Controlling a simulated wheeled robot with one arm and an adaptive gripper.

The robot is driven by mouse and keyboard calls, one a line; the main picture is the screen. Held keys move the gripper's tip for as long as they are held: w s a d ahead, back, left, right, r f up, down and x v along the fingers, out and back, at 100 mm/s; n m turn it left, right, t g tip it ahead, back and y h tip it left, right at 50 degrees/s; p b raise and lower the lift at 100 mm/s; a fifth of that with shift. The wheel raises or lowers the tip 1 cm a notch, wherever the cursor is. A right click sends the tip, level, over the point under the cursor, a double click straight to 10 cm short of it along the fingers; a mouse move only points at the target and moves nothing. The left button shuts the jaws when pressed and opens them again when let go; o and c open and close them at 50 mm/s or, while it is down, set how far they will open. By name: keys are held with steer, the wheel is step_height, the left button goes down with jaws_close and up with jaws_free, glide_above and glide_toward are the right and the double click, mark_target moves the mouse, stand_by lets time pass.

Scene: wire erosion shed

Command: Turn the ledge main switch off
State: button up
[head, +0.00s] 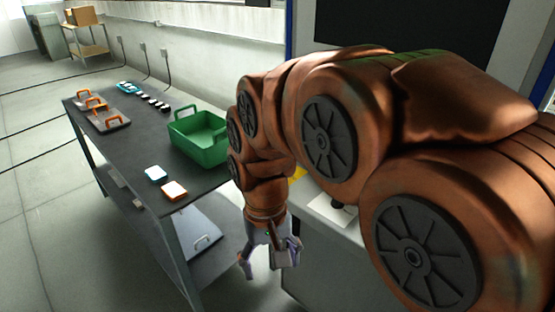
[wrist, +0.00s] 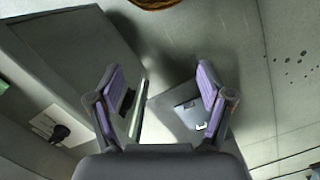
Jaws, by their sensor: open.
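A white plate with a black knob (head: 337,205), which looks like the ledge main switch, lies on the grey ledge right of my gripper in the head view. My arm partly covers that area. In the wrist view the plate (wrist: 46,124) and its black knob (wrist: 60,133) show at the lower left, outside the fingers. I cannot tell which way the knob is set. My gripper (head: 268,264) is open and empty, pointing down in the gap between the table and the grey cabinet. Its purple-padded fingers (wrist: 158,92) are apart and touch nothing.
A dark table (head: 120,150) at left holds a green bin (head: 205,148), orange-handled items (head: 95,104) and two small blocks (head: 174,190). A lower shelf (head: 190,225) holds a grey plate. The grey cabinet (head: 325,265) stands close right. Floor at far left is clear.

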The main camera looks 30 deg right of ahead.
steer(key=w+d+r+m, duration=0.1)
steer(key=w+d+m, duration=0.3)
steer(key=w+d, duration=0.3)
steer(key=w+d+r+m+t+p, duration=0.1)
steer(key=w+d+r+m, duration=0.1)
steer(key=w+d+m, duration=0.2)
steer(key=w+d+r+m, duration=0.1)
steer(key=w+d+m, duration=0.3)
steer(key=w+d, duration=0.6)
steer(key=shift+w+d+r+p, duration=0.1)
steer(key=shift+w+r, duration=0.05)
steer(key=shift+w, duration=1.15)
steer(key=shift+w+d+r+p, duration=0.1)
steer(key=shift+w+d, duration=0.05)
steer(key=shift+w, duration=1.1)
steer(key=shift+w+d+r+p, duration=0.1)
steer(key=shift+w+r, duration=0.05)
steer(key=shift+w, duration=1.15)
steer(key=shift+w+d+f, duration=0.15)
steer(key=shift+d+f, duration=0.05)
steer(key=shift+f+p, duration=1.25)
steer(key=shift+f, duration=2.55)
steer(key=c, duration=1.2)
